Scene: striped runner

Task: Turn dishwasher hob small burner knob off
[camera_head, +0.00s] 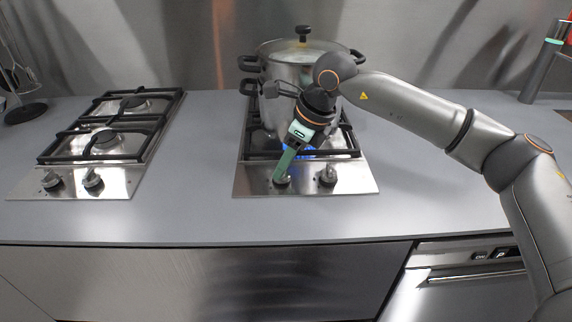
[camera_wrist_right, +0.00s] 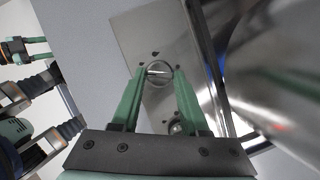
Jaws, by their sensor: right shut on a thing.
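The right hob (camera_head: 255,182) has two front knobs. My right gripper (camera_head: 281,178) reaches down from above and is shut on the hob's left knob (camera_head: 284,181). In the right wrist view, this knob (camera_wrist_right: 158,73) sits between my green fingertips (camera_wrist_right: 158,74). The other knob (camera_head: 327,176) stands free to the right; it also shows in the right wrist view (camera_wrist_right: 175,128). A blue flame glow shows beneath the pot (camera_head: 300,75). My left gripper (camera_wrist_right: 38,50) shows at the left of the right wrist view, fingers apart and empty.
A lidded steel pot stands on the right hob's grate, close behind my right forearm. A second hob (camera_head: 120,180) with two knobs lies to the left, empty. The dishwasher (camera_head: 470,285) is below the counter at right. Grey counter (camera_head: 200,170) between the hobs is clear.

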